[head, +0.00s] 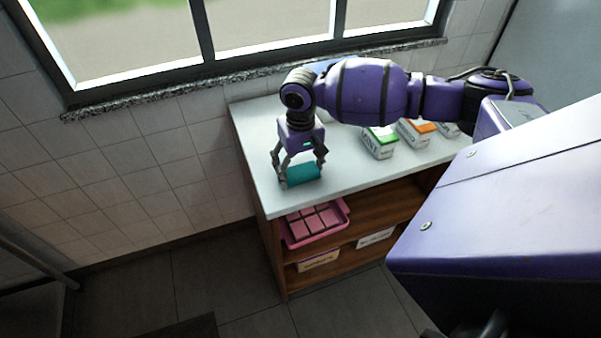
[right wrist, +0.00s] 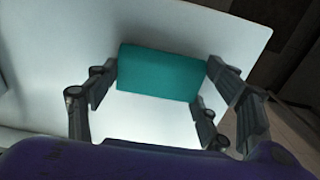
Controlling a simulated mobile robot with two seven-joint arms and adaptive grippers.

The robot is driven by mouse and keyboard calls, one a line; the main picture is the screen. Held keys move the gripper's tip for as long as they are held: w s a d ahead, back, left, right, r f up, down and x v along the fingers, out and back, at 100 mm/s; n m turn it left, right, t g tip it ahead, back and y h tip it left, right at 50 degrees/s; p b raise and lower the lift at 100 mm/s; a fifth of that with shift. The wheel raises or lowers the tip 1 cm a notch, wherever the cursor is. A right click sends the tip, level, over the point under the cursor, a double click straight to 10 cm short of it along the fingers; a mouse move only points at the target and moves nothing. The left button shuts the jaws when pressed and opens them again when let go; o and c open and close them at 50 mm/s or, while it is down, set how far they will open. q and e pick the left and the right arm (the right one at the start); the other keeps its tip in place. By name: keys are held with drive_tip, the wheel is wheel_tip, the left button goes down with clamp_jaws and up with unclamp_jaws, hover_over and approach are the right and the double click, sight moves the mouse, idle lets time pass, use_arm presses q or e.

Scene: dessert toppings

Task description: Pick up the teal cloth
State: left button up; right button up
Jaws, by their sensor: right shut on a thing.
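The teal cloth (head: 303,174) is a small folded block at the left front part of the white counter (head: 262,150). My right gripper (head: 302,172) points down and is shut on the cloth, with a finger at each side of it. In the right wrist view the cloth (right wrist: 160,73) spans between the fingers of the right gripper (right wrist: 160,80). I cannot tell whether the cloth touches the counter or is just above it. My left gripper is not in view.
Boxes with a green top (head: 380,142) and an orange top (head: 416,131) stand on the counter to the right. A pink tray (head: 316,222) with compartments sits on the shelf below. A labelled box (head: 318,261) is on the lower shelf. A window is behind the counter.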

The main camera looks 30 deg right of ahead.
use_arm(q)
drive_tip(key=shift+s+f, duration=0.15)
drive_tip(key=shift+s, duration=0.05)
use_arm(e)
drive_tip(key=shift+r, duration=0.1)
drive_tip(key=shift+r, duration=0.6)
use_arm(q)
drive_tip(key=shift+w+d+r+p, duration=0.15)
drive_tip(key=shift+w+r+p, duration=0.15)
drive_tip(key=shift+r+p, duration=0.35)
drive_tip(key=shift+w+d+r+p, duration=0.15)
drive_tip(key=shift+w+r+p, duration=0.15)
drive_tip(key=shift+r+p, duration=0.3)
use_arm(e)
drive_tip(key=s+r, duration=1.1)
drive_tip(key=s, duration=0.3)
drive_tip(key=shift+r, duration=0.3)
